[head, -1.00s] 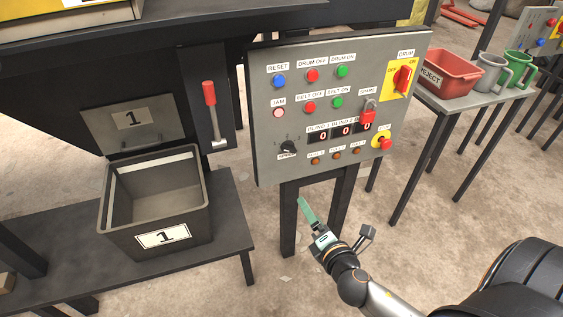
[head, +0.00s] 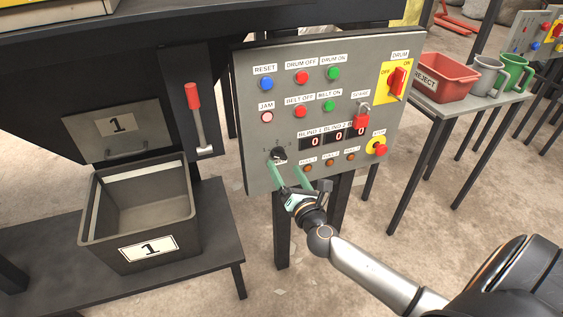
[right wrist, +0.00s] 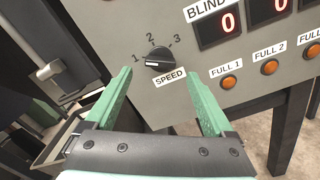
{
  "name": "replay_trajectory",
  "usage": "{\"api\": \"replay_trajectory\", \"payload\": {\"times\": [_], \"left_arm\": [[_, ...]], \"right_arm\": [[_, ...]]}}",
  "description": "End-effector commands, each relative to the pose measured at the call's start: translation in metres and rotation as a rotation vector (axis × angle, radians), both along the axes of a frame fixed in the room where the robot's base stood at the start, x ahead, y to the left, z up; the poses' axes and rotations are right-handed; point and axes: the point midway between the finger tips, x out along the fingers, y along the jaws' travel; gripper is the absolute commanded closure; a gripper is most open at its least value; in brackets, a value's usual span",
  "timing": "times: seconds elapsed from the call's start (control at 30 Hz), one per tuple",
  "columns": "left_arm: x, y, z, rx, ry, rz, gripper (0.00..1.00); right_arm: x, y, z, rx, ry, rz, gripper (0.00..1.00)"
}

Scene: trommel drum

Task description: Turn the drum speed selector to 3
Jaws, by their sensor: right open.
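The drum speed selector is a small black knob (head: 279,154) at the lower left of the grey control panel (head: 252,120). In the right wrist view the knob (right wrist: 160,58) sits above the SPEED label, with 1, 2 and 3 around it. Its pale mark is on the left side, closest to 1. My right gripper (head: 285,174) is open just below and in front of the knob. In the right wrist view its green fingers (right wrist: 158,95) are spread to either side, with the knob beyond and between them, apparently untouched. My left gripper is not in view.
Several buttons, the counter displays (head: 338,137), the yellow-backed DRUM switch (head: 397,82) and a red stop button (head: 379,149) share the panel. A red-handled lever (head: 193,96) and an open bin (head: 187,215) stand left. A reject tray (head: 446,88) is at right.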

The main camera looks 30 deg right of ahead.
Motion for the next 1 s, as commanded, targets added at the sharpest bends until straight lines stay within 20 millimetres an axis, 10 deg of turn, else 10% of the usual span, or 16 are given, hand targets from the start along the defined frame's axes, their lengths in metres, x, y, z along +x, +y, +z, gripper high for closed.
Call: {"api": "replay_trajectory", "payload": {"times": [0.67, 1.0], "left_arm": [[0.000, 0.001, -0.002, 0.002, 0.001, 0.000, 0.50], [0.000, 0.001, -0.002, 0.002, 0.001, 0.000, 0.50]], "right_arm": [[0.036, -0.008, -0.001, 0.001, 0.001, 0.001, 0.14], [0.036, -0.008, 0.000, 0.001, 0.001, 0.000, 0.52]]}}
